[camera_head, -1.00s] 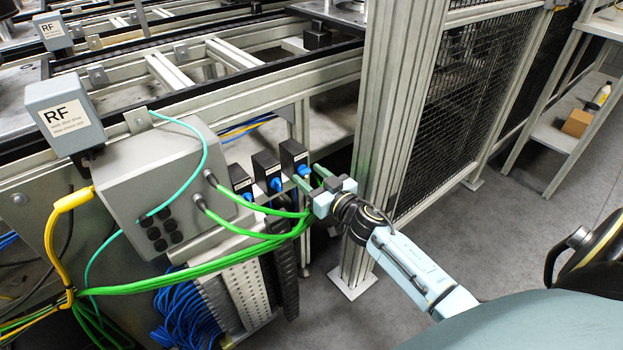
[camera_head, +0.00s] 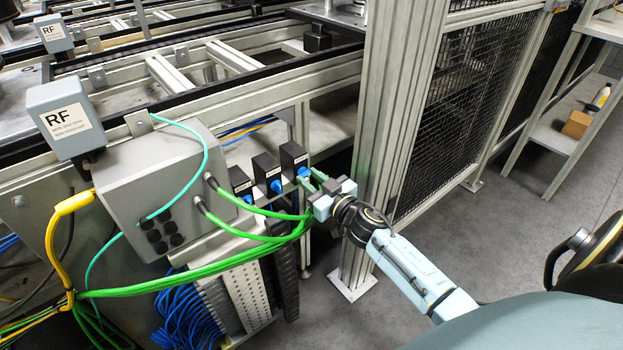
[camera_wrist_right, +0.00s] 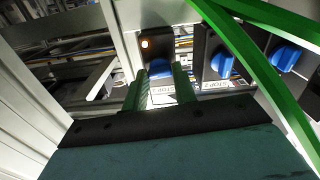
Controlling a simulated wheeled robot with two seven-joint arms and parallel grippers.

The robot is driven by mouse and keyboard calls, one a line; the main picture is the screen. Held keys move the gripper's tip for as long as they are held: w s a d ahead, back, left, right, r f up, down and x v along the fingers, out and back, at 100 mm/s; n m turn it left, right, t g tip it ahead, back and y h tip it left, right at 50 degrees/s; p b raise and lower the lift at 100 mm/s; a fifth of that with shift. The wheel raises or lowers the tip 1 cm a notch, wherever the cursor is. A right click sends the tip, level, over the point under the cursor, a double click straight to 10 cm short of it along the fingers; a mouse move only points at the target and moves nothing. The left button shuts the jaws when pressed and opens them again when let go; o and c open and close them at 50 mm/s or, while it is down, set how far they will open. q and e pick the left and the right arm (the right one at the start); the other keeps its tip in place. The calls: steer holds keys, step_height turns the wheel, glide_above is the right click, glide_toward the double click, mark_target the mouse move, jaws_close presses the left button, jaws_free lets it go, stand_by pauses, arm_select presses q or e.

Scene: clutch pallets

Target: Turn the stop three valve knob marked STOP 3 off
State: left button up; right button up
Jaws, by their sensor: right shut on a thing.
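Three dark valve boxes with blue knobs hang in a row below the rail in the head view. My right gripper (camera_head: 306,176) is at the rightmost box (camera_head: 293,155), with its green fingers shut on that box's blue knob (camera_wrist_right: 160,68). In the right wrist view the knob sits between the fingertips, partly hidden by them. The neighbouring label (camera_wrist_right: 213,86) appears to read STOP 2. My left gripper is not in view.
The other blue knobs (camera_head: 275,185) and (camera_head: 247,198) are close to the left. Green cables (camera_head: 255,237) run just below and left of my gripper, and cross the wrist view. A grey metal post (camera_head: 385,120) stands close on the right. Open floor (camera_head: 460,240) lies beyond it.

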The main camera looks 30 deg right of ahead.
steer(key=shift+n, duration=1.2)
steer(key=n, duration=0.3)
steer(key=shift+n+p, duration=0.3)
steer(key=shift+p, duration=0.1)
arm_select(q)
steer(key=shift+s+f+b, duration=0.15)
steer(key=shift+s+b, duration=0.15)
steer(key=shift+b, duration=0.15)
arm_select(e)
steer(key=shift+n, duration=5.5)
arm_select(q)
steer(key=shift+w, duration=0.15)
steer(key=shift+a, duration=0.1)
arm_select(e)
steer(key=o, duration=1)
